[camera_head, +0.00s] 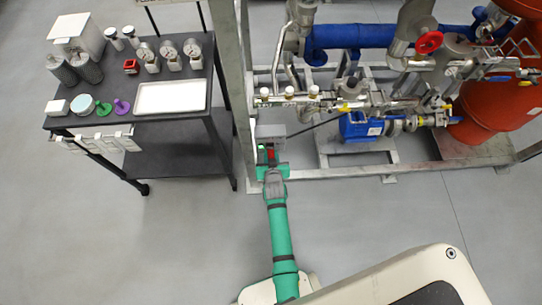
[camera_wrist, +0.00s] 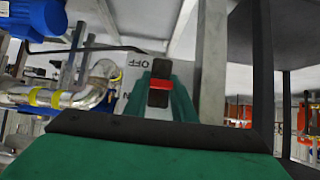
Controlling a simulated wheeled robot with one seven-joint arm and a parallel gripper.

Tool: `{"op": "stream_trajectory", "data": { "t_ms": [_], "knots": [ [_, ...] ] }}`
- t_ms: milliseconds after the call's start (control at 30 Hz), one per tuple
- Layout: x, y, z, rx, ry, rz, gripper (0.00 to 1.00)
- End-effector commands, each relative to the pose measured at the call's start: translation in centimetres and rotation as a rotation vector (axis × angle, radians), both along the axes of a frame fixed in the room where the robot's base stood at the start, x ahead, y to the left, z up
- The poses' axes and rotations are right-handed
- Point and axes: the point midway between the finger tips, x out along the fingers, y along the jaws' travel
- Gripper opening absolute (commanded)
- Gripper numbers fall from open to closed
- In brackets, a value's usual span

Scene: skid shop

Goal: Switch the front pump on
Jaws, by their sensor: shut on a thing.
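The switch box (camera_head: 271,131) is a light box low beside the upright frame post in the head view. In the wrist view its pale plate (camera_wrist: 134,72) carries the word OFF, upside down, and other lettering mostly hidden by a finger. The switch handle (camera_wrist: 160,84) is dark with a red band and stands in line with the picture's vertical. My green gripper (camera_head: 268,160) reaches the box from the front. In the wrist view my gripper (camera_wrist: 160,100) has one finger on each side of the handle, shut on it. A blue pump (camera_head: 358,126) sits on the skid right of the box.
A grey frame post (camera_head: 243,100) stands close left of my gripper, and the skid's lower rail (camera_head: 345,172) runs right. A black cart (camera_head: 160,160) with gauges, jars and a white tray (camera_head: 171,97) stands left. Red tanks (camera_head: 490,110) stand right. The front floor is open.

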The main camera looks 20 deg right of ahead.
Motion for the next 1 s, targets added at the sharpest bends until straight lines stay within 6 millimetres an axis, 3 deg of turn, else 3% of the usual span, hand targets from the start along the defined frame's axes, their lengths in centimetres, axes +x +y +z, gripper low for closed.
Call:
{"op": "stream_trajectory", "data": {
  "t_ms": [400, 967, 1000],
  "knots": [
    [0.18, -0.11, 0.53, 0.042, 0.152, 0.0, 0.01],
    [0.24, -0.09, 0.59, 0.049, 0.175, 0.0, 0.01],
    [0.24, -0.09, 0.6, 0.049, 0.175, 0.0, 0.31]
  ]
}}
